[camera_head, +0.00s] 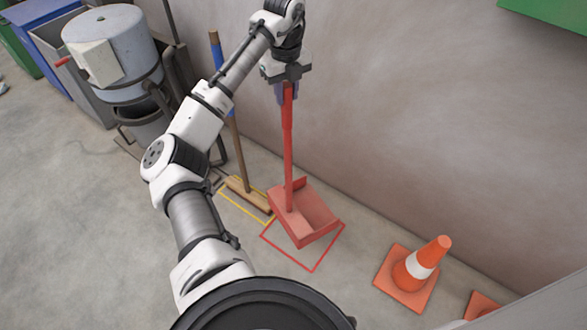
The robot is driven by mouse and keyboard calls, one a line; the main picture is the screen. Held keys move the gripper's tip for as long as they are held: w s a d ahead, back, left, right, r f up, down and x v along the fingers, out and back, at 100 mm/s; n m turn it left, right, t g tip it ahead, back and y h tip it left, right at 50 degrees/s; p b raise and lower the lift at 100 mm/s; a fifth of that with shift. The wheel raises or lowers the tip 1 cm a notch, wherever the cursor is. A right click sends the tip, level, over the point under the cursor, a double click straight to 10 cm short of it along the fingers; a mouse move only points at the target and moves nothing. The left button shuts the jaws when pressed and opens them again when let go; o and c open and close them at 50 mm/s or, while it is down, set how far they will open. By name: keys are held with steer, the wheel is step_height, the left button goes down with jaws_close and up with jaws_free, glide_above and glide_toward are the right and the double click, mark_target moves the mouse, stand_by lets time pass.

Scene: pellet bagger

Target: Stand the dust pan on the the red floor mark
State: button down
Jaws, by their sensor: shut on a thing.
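The red dust pan (312,213) has a long upright red handle (287,150). My gripper (287,86) is shut on the top of that handle. The pan hangs or stands upright over the red floor mark (327,256), a red square outline beside the wall. The mark's front corner and parts of its sides show below the pan; its back part is hidden behind the pan. I cannot tell whether the pan's base touches the floor.
A broom (240,165) stands on a yellow floor mark (233,205) left of the pan. Orange cones (416,268) stand on the right. A grey pellet machine (115,60) and bins (60,45) are at the upper left. The wall (430,120) is close behind.

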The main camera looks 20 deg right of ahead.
mark_target(287, 106)
step_height(287, 106, down, 16)
steer(key=shift+f+b, duration=0.2)
steer(key=shift+b, duration=0.15)
steer(key=shift+f, duration=0.15)
steer(key=c, duration=1.1)
jaws_free()
step_height(287, 106, up, 12)
steer(key=shift+r, duration=0.15)
